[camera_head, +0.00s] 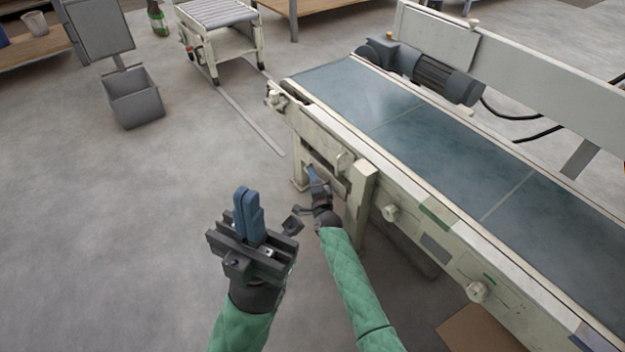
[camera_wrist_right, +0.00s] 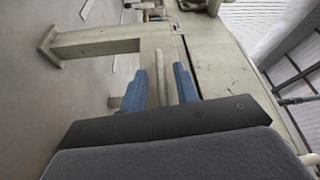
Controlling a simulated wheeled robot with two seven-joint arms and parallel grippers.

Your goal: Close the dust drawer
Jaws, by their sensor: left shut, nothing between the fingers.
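A dust drawer cannot be told apart clearly; a cream frame with a dark gap (camera_head: 328,172) shows low on the conveyor's near side, partly hidden by my right gripper. My right gripper (camera_head: 314,178) is at this frame. In the right wrist view, its blue fingers (camera_wrist_right: 161,88) are apart. A thin cream bar (camera_wrist_right: 161,72) shows between them, with a gap on each side; I cannot tell whether it lies at fingertip depth. My left gripper (camera_head: 247,208) is shut and empty, pointing up over the floor, left of the right arm and clear of the conveyor.
The conveyor (camera_head: 405,125) with a blue-grey belt runs across the right side. A cream leg (camera_head: 362,205) stands just right of my right gripper. A grey bin (camera_head: 135,98) and a small roller table (camera_head: 218,18) stand farther back. Floor to the left is clear.

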